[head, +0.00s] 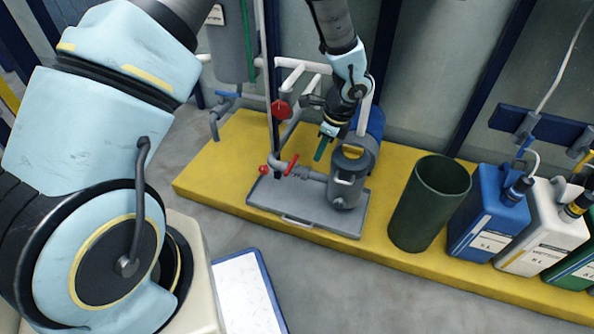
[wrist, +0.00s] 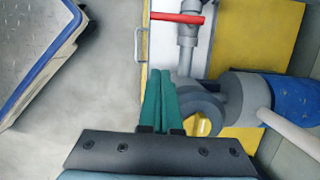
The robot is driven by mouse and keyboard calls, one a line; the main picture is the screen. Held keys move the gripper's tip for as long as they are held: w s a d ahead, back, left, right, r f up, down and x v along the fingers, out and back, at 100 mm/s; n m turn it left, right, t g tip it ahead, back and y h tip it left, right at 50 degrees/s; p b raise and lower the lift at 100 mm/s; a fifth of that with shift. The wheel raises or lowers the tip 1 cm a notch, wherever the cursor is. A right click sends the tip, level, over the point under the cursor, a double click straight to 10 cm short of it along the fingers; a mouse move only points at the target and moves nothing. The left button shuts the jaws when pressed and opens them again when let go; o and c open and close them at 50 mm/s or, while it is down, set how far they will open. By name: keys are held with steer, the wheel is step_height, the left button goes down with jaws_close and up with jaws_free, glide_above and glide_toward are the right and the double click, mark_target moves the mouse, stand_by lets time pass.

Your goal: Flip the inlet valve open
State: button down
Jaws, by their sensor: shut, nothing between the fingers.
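A red lever handle (head: 292,164) sits on the grey pipe that runs into the pump (head: 345,185); I take it for the inlet valve. In the wrist view the red lever (wrist: 177,18) lies across the grey pipe (wrist: 187,50), near the top edge. My gripper (head: 319,157), with green fingers, hangs above and to the right of the lever, close to the pump. In the wrist view my gripper (wrist: 160,72) is shut and empty, its fingertips below and left of the lever, apart from it. The fingers and gripper body hide part of the pump.
A red handwheel (head: 282,110) and white pipes (head: 300,65) stand behind. A grey tray (head: 325,222) lies under the pump. A dark green bin (head: 430,200) and canisters (head: 487,222) stand to the right on the yellow platform (head: 225,160).

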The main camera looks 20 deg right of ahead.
mark_target(291, 165)
steer(key=w+a+f+b, duration=0.4)
steer(key=f, duration=0.5)
steer(key=shift+w+a+b, duration=0.25)
steer(key=shift+a+b, duration=0.1)
